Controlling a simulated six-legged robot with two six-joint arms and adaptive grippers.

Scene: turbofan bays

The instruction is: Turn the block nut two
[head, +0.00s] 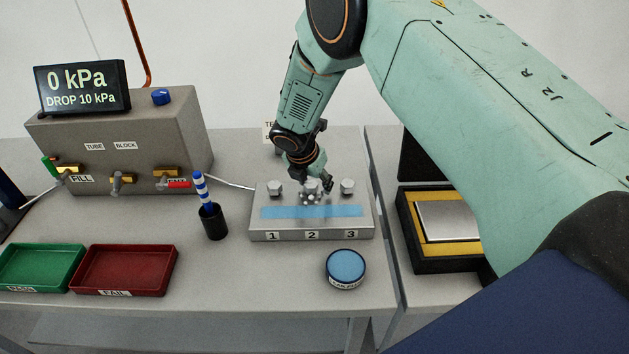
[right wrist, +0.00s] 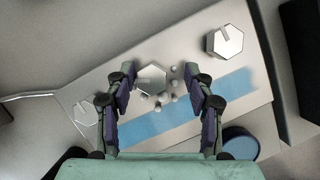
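The grey block (head: 312,234) sits on the bench with hex nuts on top and labels 1, 2 and 3 on its front. Nut two (right wrist: 151,80) is in the middle, with several small pale bubble-like balls (right wrist: 168,98) beside it. My right gripper (head: 318,182) is above the block at nut two. In the right wrist view its two fingers (right wrist: 160,75) are apart on either side of nut two, with gaps showing. Nut one (head: 274,189) and nut three (head: 347,187) stand on either side. In the head view the gripper partly hides nut two. My left gripper is not in view.
A black cup (head: 214,224) with a striped brush stands left of the block. A round blue-topped tin (head: 345,268) is in front. A red tray (head: 124,270) and green tray (head: 40,268) lie left. The gauge box display (head: 82,87) reads 0 kPa.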

